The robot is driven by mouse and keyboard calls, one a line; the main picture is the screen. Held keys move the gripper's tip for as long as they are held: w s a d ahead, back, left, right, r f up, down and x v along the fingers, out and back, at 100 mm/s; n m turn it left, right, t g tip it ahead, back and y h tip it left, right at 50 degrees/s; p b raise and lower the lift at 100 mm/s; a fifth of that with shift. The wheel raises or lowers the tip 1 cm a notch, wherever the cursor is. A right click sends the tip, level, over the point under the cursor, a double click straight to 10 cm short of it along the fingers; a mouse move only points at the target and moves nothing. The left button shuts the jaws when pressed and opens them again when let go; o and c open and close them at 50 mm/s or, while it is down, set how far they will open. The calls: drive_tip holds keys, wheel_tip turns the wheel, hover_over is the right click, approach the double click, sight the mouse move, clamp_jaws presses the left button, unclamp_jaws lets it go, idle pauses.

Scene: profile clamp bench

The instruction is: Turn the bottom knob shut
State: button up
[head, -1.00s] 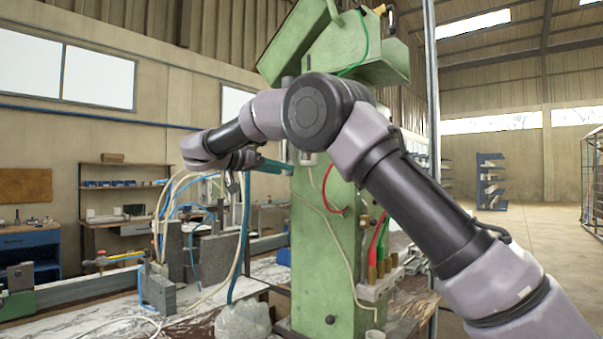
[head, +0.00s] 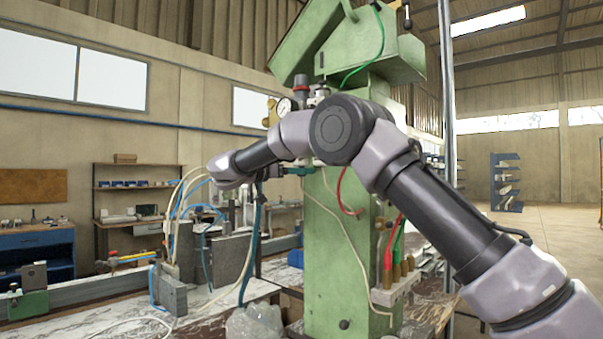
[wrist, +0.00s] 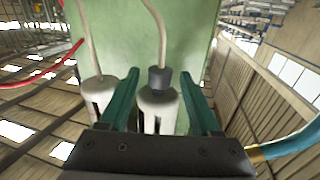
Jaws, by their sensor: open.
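In the wrist view, a white bowl-shaped fitting (wrist: 158,110) with a dark collar (wrist: 160,80) and a pale hose stands between my fingers. The dark collar looks like the bottom knob, but I cannot tell for sure. My gripper (wrist: 163,98) is open, with one teal finger on each side of the fitting; contact is not clear. In the head view, my gripper (head: 300,171) is at the left side of the green column (head: 340,260), below a pressure gauge (head: 284,106) and a red-and-black knob (head: 303,84). The fitting is largely hidden there.
A second white fitting (wrist: 98,95) with its own hose stands just left of my fingers in the wrist view. Red and green hoses run down the column to brass fittings (head: 397,272). Grey blocks (head: 228,258) and loose hoses lie on the bench at left.

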drive_tip(key=shift+w+d, duration=0.25)
drive_tip(key=shift+d, duration=0.05)
clamp_jaws()
drive_tip(key=shift+n+t+y, duration=0.3)
drive_tip(key=n+t+y, duration=0.4)
drive_tip(key=y, duration=0.1)
drive_tip(key=shift+s+d, duration=0.1)
drive_tip(key=n+t+y, duration=0.1)
drive_tip(key=n+y, duration=0.1)
drive_tip(key=y, duration=0.2)
drive_tip(key=shift+n, duration=0.4)
drive_tip(key=shift+n+t+y, duration=0.5)
drive_tip(key=shift+n+y, duration=1)
drive_tip(key=shift+y, duration=1.2)
